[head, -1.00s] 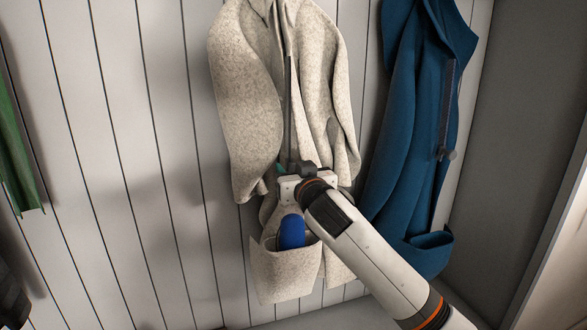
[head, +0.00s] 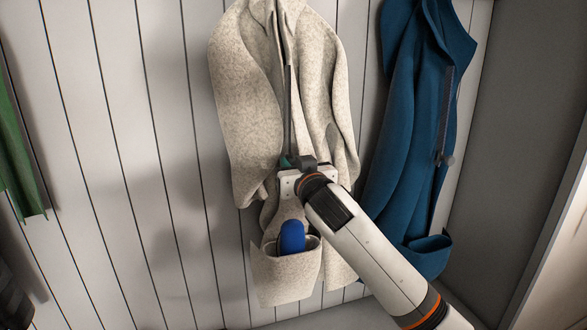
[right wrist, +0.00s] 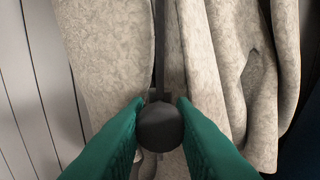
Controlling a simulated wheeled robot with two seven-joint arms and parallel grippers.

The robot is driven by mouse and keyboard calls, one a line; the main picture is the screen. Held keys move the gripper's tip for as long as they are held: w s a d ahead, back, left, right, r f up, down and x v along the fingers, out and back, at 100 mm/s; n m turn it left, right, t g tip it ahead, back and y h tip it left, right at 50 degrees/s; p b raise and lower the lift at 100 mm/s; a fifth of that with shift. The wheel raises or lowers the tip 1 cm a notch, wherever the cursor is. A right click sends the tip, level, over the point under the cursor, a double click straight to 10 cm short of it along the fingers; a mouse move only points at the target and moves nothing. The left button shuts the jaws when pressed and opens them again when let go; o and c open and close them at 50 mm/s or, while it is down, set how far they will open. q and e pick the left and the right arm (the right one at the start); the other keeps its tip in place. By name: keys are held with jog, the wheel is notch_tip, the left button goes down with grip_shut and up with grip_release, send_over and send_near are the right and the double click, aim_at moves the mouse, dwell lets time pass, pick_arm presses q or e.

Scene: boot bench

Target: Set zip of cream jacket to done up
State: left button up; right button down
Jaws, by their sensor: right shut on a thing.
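The cream jacket (head: 245,100) hangs on the panelled wall in the middle of the head view. Its dark zip track (head: 289,110) runs down the front. My right gripper (head: 297,163) is at the lower front of the jacket. In the right wrist view, its green fingers (right wrist: 160,108) are shut on the dark round zip pull (right wrist: 160,128), which sits on the track. The gripper hides much of the pull in the head view. My left gripper is not in view.
A blue jacket (head: 405,140) with its own zip hangs close on the right. A blue object (head: 292,236) sticks out of the cream jacket's pocket (head: 285,275). A green garment (head: 18,165) hangs at the far left. Bare wall lies between it and the cream jacket.

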jog(key=r+p, duration=0.5)
jog(key=r, duration=0.3)
jog(key=r+p, duration=0.5)
jog(key=r, duration=0.4)
jog(key=shift+s, duration=0.2)
jog(key=shift+r+p, duration=0.4)
jog(key=shift+p, duration=0.1)
jog(key=c, duration=1.2)
grip_release()
jog(key=shift+s+d+f, duration=0.15)
jog(key=shift+s, duration=0.15)
jog(key=b+v, duration=0.4)
jog(key=v, duration=0.7)
jog(key=shift+s+b, duration=0.2)
jog(key=shift+b, duration=0.15)
